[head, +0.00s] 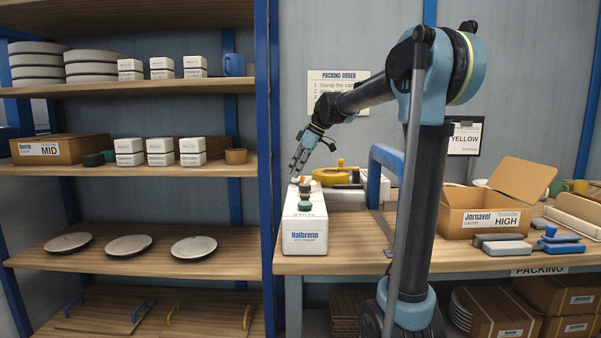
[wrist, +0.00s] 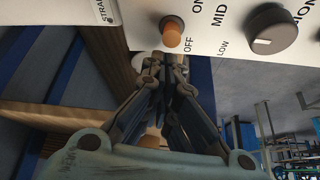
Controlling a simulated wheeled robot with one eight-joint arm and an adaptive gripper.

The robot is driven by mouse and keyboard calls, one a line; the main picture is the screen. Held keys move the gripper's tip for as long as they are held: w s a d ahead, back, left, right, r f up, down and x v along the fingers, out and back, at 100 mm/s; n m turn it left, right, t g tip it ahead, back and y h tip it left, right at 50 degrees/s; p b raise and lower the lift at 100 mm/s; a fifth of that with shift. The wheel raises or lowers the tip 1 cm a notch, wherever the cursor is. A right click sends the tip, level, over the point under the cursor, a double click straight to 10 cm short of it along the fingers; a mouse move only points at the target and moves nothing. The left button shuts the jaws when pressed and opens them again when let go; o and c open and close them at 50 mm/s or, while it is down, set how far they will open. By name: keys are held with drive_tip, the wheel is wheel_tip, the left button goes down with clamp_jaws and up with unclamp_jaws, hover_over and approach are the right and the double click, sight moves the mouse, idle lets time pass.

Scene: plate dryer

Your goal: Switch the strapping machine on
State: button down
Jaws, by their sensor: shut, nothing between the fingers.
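The strapping machine is a long white box (head: 305,232) with "Halbrenn" on its front end, standing at the left end of the packing bench. Its white panel (wrist: 140,10) fills the top of the wrist view. An orange switch (wrist: 172,31) on the panel stands beside the printed words ON and OFF, its rounded end near OFF. A dark round knob (wrist: 270,30) sits to its right, by MID and LOW. My gripper (head: 294,170) is shut and empty above the machine's far part. In the wrist view its fingertips (wrist: 171,60) are just below the switch; contact cannot be told.
An open carton (head: 478,213) marked HIGH and grey and blue tools (head: 550,243) lie farther right. A shelf rack with a blue post (head: 266,150) stands close left.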

drive_tip(key=shift+r, duration=0.2)
drive_tip(key=shift+r, duration=0.6)
drive_tip(key=d+f+v, duration=0.1)
drive_tip(key=v, duration=0.8)
drive_tip(key=shift+d+r, duration=0.4)
drive_tip(key=shift+d, duration=0.2)
drive_tip(key=shift+s, duration=0.1)
